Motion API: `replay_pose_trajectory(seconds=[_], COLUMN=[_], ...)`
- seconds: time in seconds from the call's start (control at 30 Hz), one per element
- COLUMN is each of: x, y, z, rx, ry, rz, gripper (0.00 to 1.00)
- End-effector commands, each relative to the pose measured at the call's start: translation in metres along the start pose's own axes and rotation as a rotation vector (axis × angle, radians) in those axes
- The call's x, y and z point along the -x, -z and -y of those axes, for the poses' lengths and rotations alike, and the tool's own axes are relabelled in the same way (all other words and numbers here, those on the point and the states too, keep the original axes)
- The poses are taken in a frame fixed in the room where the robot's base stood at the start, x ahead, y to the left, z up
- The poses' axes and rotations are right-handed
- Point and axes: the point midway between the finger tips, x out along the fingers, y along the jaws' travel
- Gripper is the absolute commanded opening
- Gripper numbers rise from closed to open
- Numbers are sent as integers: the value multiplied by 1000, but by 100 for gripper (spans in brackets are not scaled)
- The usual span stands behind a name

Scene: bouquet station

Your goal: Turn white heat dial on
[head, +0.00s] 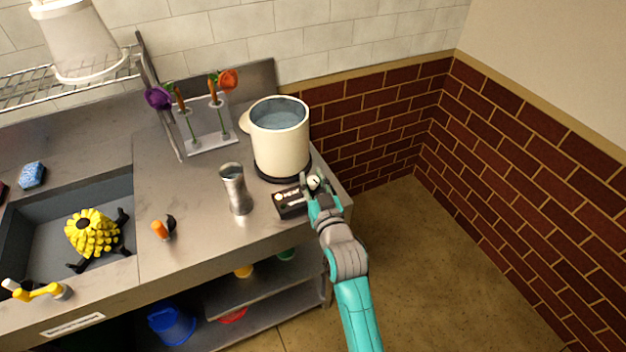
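The white heat dial (314,182) sits at the right end of a small black control box (288,205) with white lettering. The box is on the steel counter, in front of a cream pot. My gripper (313,185) is at the dial, its teal fingers coming from the front right. The fingers appear to be on either side of the dial. I cannot tell whether they touch it or how far apart they are. Part of the dial and the box's right end are hidden by the gripper.
The cream pot (281,145) with water stands on a dark base just behind the box. A metal vase (236,190) stands to the left. A rack (208,130) holds flowers further back. A sink (50,225) is at the left. The floor (450,270) at the right is clear.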

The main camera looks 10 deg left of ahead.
Motion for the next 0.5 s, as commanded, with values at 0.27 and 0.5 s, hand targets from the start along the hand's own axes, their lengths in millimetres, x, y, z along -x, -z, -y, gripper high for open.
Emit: replay_pose_trajectory(seconds=[0.27,0.5], x=[0,-1], y=[-1,-4], z=[1,1], rx=[1,1], ry=[-10,-62], rz=[4,14], gripper=[0,0])
